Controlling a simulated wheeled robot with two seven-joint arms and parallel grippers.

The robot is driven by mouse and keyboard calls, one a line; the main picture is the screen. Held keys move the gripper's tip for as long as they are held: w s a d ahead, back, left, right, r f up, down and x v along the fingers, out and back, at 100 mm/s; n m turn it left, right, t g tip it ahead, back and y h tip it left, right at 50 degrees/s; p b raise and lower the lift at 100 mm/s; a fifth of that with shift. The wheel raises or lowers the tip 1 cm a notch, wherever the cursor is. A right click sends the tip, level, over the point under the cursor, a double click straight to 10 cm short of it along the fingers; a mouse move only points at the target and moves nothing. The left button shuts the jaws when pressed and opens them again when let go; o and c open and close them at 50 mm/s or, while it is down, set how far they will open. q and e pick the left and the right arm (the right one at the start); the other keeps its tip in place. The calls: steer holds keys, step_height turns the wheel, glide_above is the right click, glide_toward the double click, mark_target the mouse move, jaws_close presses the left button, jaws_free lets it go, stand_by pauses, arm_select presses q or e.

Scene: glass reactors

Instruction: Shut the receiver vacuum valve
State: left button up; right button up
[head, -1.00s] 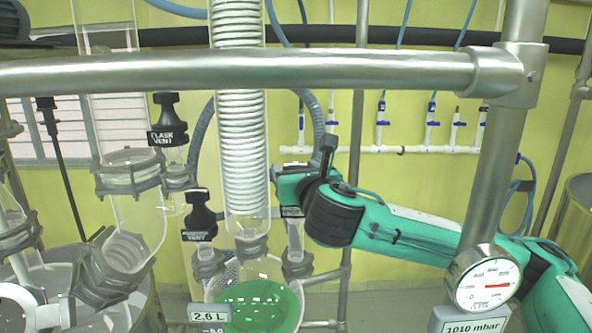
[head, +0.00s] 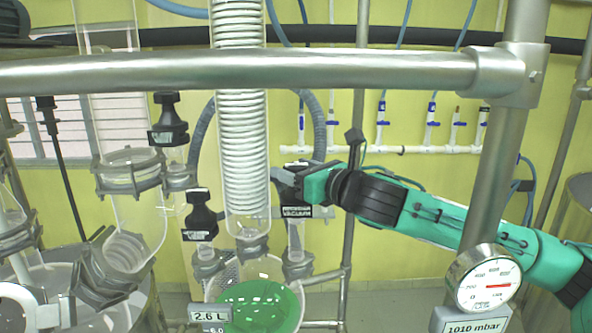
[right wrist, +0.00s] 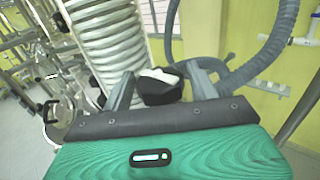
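The receiver vacuum valve stands over the right neck of the round receiver flask in the head view. Its black label plate (head: 297,211) reads "VACUUM", and its upper knob is largely hidden by my gripper. My right gripper (head: 284,178) is at the knob, with its arm coming in from the right. In the right wrist view, a black knob (right wrist: 161,90) with a pale top lies between the two grey fingers of my right gripper (right wrist: 160,86). The fingers look spread around it, with a gap at the left finger. My left gripper is not in view.
A steel rail (head: 240,70) and post (head: 490,180) cross in front. The coiled condenser (head: 238,150) is just left of my gripper. Flask vent valve (head: 168,122) and another vent valve (head: 200,215) stand further left. A gauge (head: 487,281) is lower right.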

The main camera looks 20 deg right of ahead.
steer(key=c, duration=0.7)
steer(key=shift+f+m+h, duration=0.1)
steer(key=shift+m+h, duration=0.2)
steer(key=shift+h, duration=0.1)
steer(key=m+h, duration=0.1)
steer(key=h, duration=0.1)
steer(key=m+t+h, duration=0.1)
steer(key=m+h, duration=0.1)
steer(key=shift+a+t+h+b, duration=0.1)
steer(key=shift+t+h+b, duration=0.2)
steer(key=shift+h, duration=0.1)
steer(key=shift+m+h+p, duration=0.15)
steer(key=shift+m+h, duration=1.05)
steer(key=shift+h, duration=0.6)
steer(key=shift+m+h+p, duration=0.15)
steer(key=shift+m+h, duration=1.05)
steer(key=shift+h, duration=0.6)
steer(key=o, duration=0.8)
steer(key=shift+y, duration=0.3)
